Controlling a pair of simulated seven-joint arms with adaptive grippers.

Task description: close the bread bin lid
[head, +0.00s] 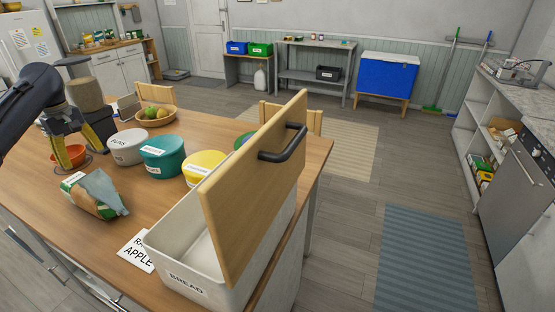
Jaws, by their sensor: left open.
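The bread bin (185,275) is a white box marked "BREAD" at the table's near right corner. Its wooden lid (245,195) is open and stands up, tilted, along the bin's right side. A dark bar handle (285,147) sits on the lid's right face, near the top. The bin's inside shows in part and looks empty; the rest is hidden by the lid. My left gripper (77,160) is open above the table's left part, near an orange bowl and well apart from the bin. My right gripper is not in view.
White (128,147), teal (162,156) and yellow (204,167) tubs stand between my left gripper and the bin. A paper packet (95,196) lies in front of them. A card (135,251) lies left of the bin. A fruit basket (156,115) and chairs are behind.

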